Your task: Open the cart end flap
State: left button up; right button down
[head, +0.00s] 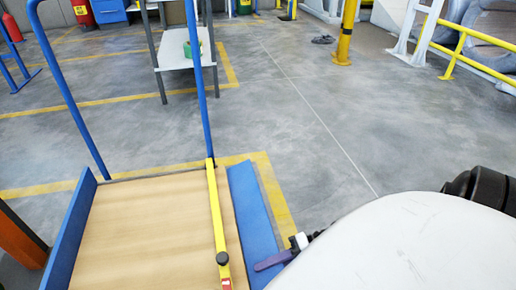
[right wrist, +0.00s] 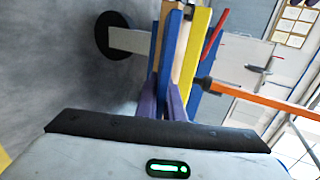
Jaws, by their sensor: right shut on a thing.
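The cart (head: 150,235) has a wooden deck and stands at the lower left of the head view. Its blue end flap (head: 250,205) runs along the deck's right side, outside a yellow bar (head: 216,215) with a black knob. I cannot tell the flap's exact tilt. My right gripper (head: 268,264) has its purple finger at the near part of the flap. In the right wrist view the purple fingers (right wrist: 162,104) are closed around the edge of the blue flap (right wrist: 168,55). My right arm hides the area to the right. My left gripper is out of view.
Blue handle posts (head: 207,85) rise at the cart's far side, and a blue panel (head: 72,225) borders its left side. A grey shelf table (head: 180,60) stands behind. A yellow post (head: 346,32) stands farther back. Floor right of the cart is clear.

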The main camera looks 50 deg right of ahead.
jog(key=shift+s+a+f, duration=0.1)
jog(key=shift+a+f, duration=0.1)
dwell(0.5)
jog(key=c, duration=1.9)
grip_release()
jog(key=shift+o, duration=0.2)
jog(key=shift+d, duration=0.1)
jog(key=v, duration=1)
jog(key=shift+d, duration=0.2)
jog(key=shift+s+f, duration=0.1)
